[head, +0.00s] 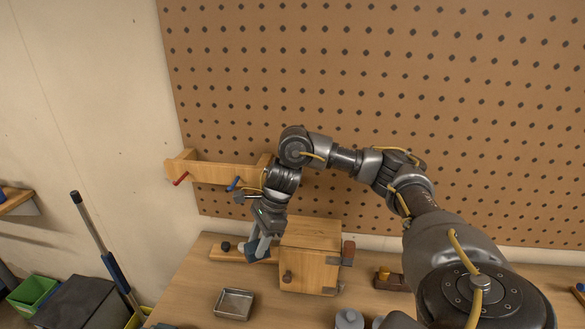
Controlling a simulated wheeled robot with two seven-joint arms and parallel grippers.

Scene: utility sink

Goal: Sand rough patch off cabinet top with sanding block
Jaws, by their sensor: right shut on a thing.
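The small wooden cabinet (310,236) stands on the bench against the pegboard, with a dark round knob on its front and dark metal corners. Its top is bare in the part I see, and I cannot make out a rough patch. My right gripper (258,250) points down just left of the cabinet, below the level of its top. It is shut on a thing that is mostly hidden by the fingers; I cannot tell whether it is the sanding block. My left gripper is out of view.
A wooden piece with dark knobs (226,254) lies left of the cabinet. A metal tray (235,304) sits in front. A dark block with an orange top (388,280) lies to the right. A wooden rack (222,173) hangs on the pegboard (400,60).

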